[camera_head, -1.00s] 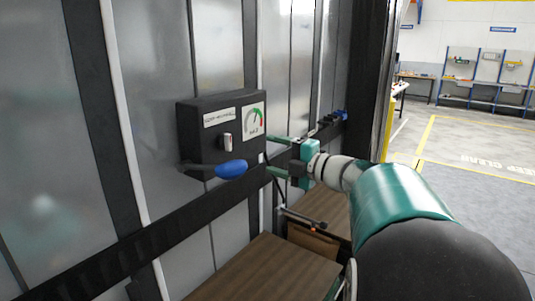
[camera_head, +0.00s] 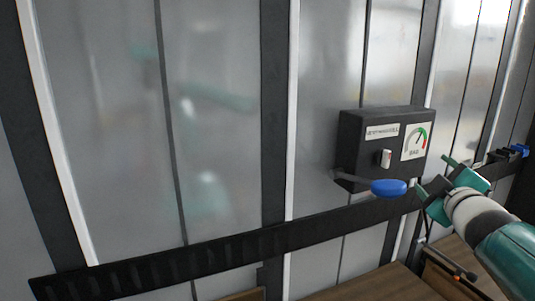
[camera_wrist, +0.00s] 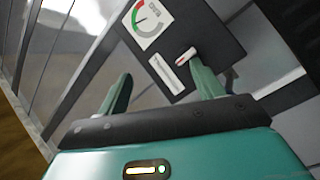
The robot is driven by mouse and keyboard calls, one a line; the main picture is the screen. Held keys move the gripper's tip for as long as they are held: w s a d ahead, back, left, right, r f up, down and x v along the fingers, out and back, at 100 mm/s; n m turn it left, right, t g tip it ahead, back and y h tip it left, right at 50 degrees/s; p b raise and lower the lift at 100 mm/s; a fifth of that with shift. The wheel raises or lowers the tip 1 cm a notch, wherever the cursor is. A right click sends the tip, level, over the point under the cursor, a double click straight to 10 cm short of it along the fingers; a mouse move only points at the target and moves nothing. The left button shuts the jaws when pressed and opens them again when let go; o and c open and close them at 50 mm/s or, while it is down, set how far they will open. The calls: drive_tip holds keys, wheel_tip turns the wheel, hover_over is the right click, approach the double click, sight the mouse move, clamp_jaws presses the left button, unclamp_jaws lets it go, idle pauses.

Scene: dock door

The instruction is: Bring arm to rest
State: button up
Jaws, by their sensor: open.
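My gripper (camera_head: 436,175) is at the right of the head view, on the end of my green and white arm. Its two green fingers are apart with nothing between them. It is beside the right side of a black control box (camera_head: 352,140) on the grey metal wall. The box has a round gauge (camera_head: 415,141), a light-coloured knob (camera_head: 385,158) and a lever with a blue handle (camera_head: 389,187). In the wrist view my open fingers (camera_wrist: 165,92) point toward the box, with the gauge (camera_wrist: 149,20) and knob (camera_wrist: 187,54) beyond them.
A black slotted rail (camera_head: 200,257) runs along the wall below the box. Brown wooden surfaces (camera_head: 370,285) lie low below the rail. A small blue part (camera_head: 520,150) sits on the rail at the far right.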

drive_tip(key=s+a+f+m+g+y, duration=0.2)
drive_tip(key=s+a+f+m+g, duration=0.8)
drive_tip(key=s+a+f, duration=0.9)
drive_tip(key=s+a+g, duration=0.1)
drive_tip(key=s+g, duration=0.1)
drive_tip(key=s, duration=0.1)
drive_tip(key=shift+a+f+y, duration=0.25)
drive_tip(key=shift+f+y, duration=0.1)
drive_tip(key=shift+y, duration=0.05)
